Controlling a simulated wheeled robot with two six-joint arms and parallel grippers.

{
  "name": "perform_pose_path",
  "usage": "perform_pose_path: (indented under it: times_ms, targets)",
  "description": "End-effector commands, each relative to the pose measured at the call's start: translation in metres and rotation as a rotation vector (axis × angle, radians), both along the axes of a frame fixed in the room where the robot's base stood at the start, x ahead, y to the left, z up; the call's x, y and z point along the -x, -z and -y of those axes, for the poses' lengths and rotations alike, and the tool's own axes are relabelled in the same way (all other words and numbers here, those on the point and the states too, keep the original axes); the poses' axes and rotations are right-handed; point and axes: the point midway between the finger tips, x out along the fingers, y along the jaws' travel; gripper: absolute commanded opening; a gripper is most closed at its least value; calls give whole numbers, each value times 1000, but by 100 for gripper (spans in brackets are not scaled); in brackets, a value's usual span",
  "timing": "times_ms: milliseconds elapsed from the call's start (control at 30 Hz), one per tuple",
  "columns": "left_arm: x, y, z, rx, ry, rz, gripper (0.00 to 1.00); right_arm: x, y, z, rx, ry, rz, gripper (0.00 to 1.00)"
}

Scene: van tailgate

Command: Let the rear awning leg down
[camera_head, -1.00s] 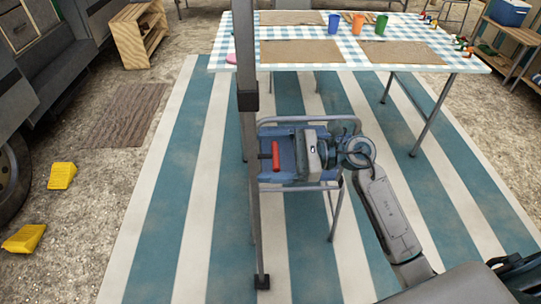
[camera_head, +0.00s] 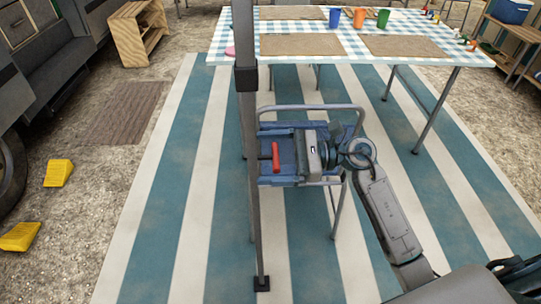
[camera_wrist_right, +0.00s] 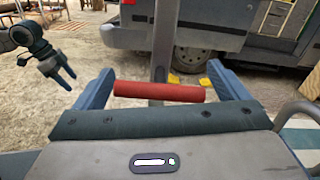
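The rear awning leg (camera_head: 254,190) is a thin grey upright pole. Its wider upper tube (camera_head: 243,30) ends in a black collar (camera_head: 246,78); its black foot (camera_head: 262,283) is over the striped mat, contact unclear. A red handle (camera_head: 276,156) is beside the lower pole; it also shows in the right wrist view (camera_wrist_right: 160,91) in front of the pole. My right gripper (camera_wrist_right: 165,90) is open, its blue fingers on either side of the handle's ends, with a gap at the right end. My left gripper (camera_wrist_right: 58,68) shows open and empty, away from the leg.
A blue folding chair with a grey frame (camera_head: 310,106) stands close behind my right gripper. A table with a checked cloth (camera_head: 218,52) stands beyond it. Yellow wedges (camera_head: 58,172) and the van (camera_head: 60,65) are at left. The striped mat (camera_head: 150,240) is clear left of the leg.

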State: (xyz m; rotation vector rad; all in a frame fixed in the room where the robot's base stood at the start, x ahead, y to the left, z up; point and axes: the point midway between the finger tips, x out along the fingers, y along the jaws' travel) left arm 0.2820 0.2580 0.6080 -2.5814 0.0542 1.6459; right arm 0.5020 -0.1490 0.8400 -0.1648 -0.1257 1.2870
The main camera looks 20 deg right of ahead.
Motion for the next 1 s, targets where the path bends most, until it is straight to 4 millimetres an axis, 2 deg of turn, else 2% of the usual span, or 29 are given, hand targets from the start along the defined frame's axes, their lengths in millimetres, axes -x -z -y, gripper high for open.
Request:
perform_pose_path:
  times_ms: [367,1000]
  targets:
    - [-1,1,0,1,1,4,62,1,1,4,3,-1,2,100]
    - [-10,16,12,61,6,111,62,22,2,77,6,1,-1,100]
